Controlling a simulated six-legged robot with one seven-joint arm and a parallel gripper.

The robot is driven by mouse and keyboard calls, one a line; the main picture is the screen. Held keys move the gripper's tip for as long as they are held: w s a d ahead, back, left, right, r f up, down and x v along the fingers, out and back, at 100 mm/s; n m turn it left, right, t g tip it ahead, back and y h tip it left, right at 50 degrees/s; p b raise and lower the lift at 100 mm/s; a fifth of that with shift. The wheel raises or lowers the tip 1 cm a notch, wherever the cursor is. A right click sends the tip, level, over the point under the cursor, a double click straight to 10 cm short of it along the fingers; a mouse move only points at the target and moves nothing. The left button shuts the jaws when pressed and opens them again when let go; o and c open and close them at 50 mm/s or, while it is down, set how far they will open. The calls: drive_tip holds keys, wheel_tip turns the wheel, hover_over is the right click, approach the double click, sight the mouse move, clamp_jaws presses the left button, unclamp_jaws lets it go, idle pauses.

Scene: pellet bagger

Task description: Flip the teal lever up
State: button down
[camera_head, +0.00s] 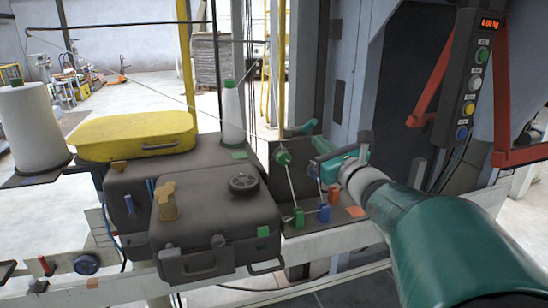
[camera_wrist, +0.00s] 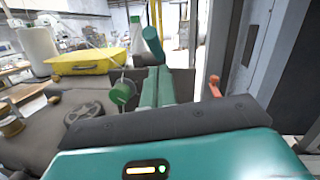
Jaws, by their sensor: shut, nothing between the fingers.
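The teal lever (camera_head: 301,128) has a cylindrical grip and stands tilted at the back of the dark machine, behind a green knob (camera_head: 282,157). In the wrist view, the lever's grip (camera_wrist: 152,41) rises at a slant just beyond my fingertips. My gripper (camera_head: 322,172) reaches in from the right and is shut and empty, its teal fingers side by side (camera_wrist: 158,72). The fingers point toward the lever's lower part, which they partly hide in the wrist view. I cannot tell whether they touch it.
The green knob on a rod is close left of my fingers (camera_wrist: 121,93). An orange-topped lever (camera_wrist: 214,86) is to their right. A yellow case (camera_head: 135,135) and a white cone (camera_head: 232,113) stand left. A button panel (camera_head: 468,85) hangs at right.

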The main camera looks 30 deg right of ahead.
drive_tip(key=shift+w+r, duration=0.45)
drive_tip(key=shift+r, duration=0.25)
drive_tip(key=shift+w+r+g, duration=0.1)
drive_tip(key=shift+r+g, duration=0.25)
drive_tip(key=shift+g, duration=0.05)
drive_tip(key=w+d+r+m+g+y, duration=0.1)
drive_tip(key=w+r+g, duration=0.3)
drive_tip(key=g, duration=0.5)
drive_tip(key=shift+r+y, duration=0.4)
drive_tip(key=shift+r, duration=0.35)
drive_tip(key=shift+w+d+r, duration=0.1)
drive_tip(key=shift+w, duration=0.05)
idle(0.4)
